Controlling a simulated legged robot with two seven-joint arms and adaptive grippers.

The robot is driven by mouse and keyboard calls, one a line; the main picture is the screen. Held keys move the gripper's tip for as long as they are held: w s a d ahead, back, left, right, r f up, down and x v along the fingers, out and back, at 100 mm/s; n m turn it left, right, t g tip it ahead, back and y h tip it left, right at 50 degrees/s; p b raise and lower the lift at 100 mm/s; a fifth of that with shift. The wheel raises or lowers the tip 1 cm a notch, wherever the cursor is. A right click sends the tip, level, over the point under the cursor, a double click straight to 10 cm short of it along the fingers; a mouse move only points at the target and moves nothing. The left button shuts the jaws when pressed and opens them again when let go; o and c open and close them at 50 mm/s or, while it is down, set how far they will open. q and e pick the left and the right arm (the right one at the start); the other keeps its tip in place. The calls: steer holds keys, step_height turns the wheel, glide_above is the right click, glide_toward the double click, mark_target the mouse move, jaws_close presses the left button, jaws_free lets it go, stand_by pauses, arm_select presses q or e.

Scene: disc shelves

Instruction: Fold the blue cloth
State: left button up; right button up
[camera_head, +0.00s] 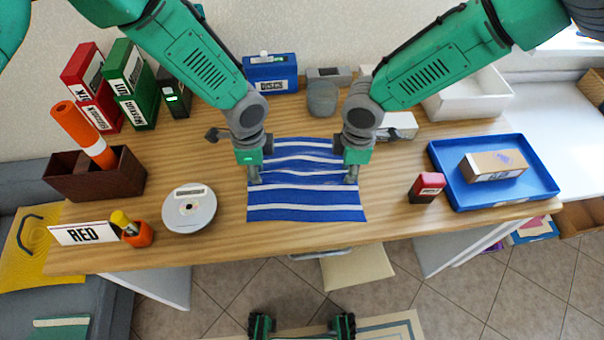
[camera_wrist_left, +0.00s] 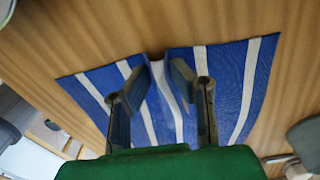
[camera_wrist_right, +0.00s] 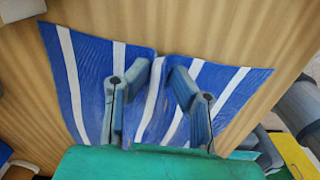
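The blue cloth (camera_head: 305,209) with white stripes lies on the wooden table in front of me. Its near part is flat, and its middle looks rippled. My left gripper (camera_head: 254,177) is at the cloth's left edge and my right gripper (camera_head: 352,175) is at its right edge, both pointing down. In the left wrist view the fingers (camera_wrist_left: 157,84) are apart, with a raised crease of the cloth (camera_wrist_left: 238,75) between them. In the right wrist view the fingers (camera_wrist_right: 155,84) are also apart over a similar crease of the cloth (camera_wrist_right: 92,70). Whether the fingers touch the cloth is unclear.
A white disc device (camera_head: 189,209) lies left of the cloth. A RED sign (camera_head: 83,234) and an orange pot (camera_head: 137,236) stand at the front left. A red box (camera_head: 427,187) and a blue tray (camera_head: 446,187) are on the right. Bare table lies between.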

arm_select(q)
steer(key=shift+d+f, duration=0.15)
steer(key=shift+d, duration=0.1)
jaws_close()
arm_select(e)
steer(key=shift+s+d+f, duration=0.15)
steer(key=shift+d+f, duration=0.1)
steer(key=shift+d, duration=0.05)
jaws_close()
arm_select(q)
steer(key=shift+s+a, duration=0.1)
steer(key=shift+a, duration=0.3)
arm_select(e)
steer(key=shift+s+a, duration=0.15)
steer(key=shift+a, duration=0.25)
